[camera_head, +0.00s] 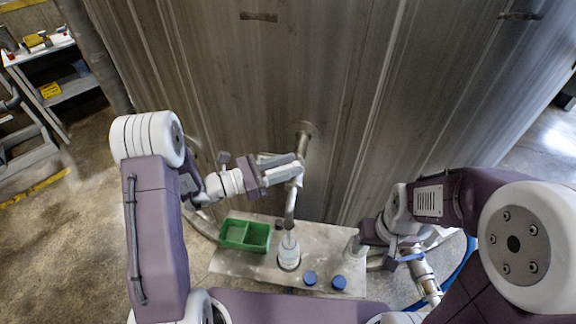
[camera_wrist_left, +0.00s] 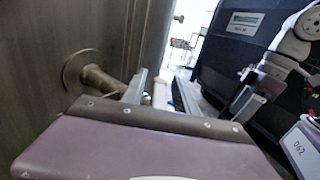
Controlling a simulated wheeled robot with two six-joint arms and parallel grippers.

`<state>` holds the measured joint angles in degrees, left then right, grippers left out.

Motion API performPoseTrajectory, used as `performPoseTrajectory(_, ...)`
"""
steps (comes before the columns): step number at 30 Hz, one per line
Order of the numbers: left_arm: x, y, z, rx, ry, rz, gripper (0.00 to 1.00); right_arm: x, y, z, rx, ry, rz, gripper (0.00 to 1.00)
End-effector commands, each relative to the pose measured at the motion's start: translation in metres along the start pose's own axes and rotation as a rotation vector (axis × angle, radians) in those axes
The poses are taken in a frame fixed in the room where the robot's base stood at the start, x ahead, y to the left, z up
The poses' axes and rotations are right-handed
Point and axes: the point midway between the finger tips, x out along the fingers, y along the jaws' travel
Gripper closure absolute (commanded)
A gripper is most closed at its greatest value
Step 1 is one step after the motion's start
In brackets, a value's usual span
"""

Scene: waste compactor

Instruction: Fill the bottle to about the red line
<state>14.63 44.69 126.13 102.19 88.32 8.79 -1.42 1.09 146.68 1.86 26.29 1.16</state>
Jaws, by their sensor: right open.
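A clear bottle (camera_head: 289,252) stands upright on the metal shelf, under the mouth of a grey tap pipe (camera_head: 291,205) that comes out of the wall. Its red line and its water level are too small to make out. My left gripper (camera_head: 284,170) is at the upper part of the tap. In the left wrist view its fingers (camera_wrist_left: 158,92) stand on both sides of a pale piece; I cannot tell whether they grip it. My right gripper (camera_head: 372,256) is open at the shelf's right end, beside a pale translucent object (camera_head: 353,250) that is partly hidden.
A green two-part tray (camera_head: 245,235) sits on the shelf (camera_head: 235,262) left of the bottle. Two blue caps (camera_head: 310,278) lie at the shelf's front right. The tall metal wall (camera_head: 230,90) rises close behind. A grey rack (camera_head: 50,80) stands far left.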

Motion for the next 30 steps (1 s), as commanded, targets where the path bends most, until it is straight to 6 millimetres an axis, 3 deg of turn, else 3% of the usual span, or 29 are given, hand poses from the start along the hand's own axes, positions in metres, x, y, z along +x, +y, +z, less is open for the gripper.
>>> performPoseTrajectory(11,-0.006,0.000,-0.002,-0.002,0.003,0.001,0.62,0.003,0.000,0.000,0.000,0.000,0.000,0.38)
performPoseTrajectory(21,-0.070,0.001,-0.003,0.000,0.003,0.005,0.62,0.019,0.000,0.002,0.000,0.000,0.000,0.38)
performPoseTrajectory(30,-0.091,-0.001,-0.001,-0.002,0.003,-0.001,0.62,0.021,0.000,0.002,0.000,0.000,0.000,0.38)
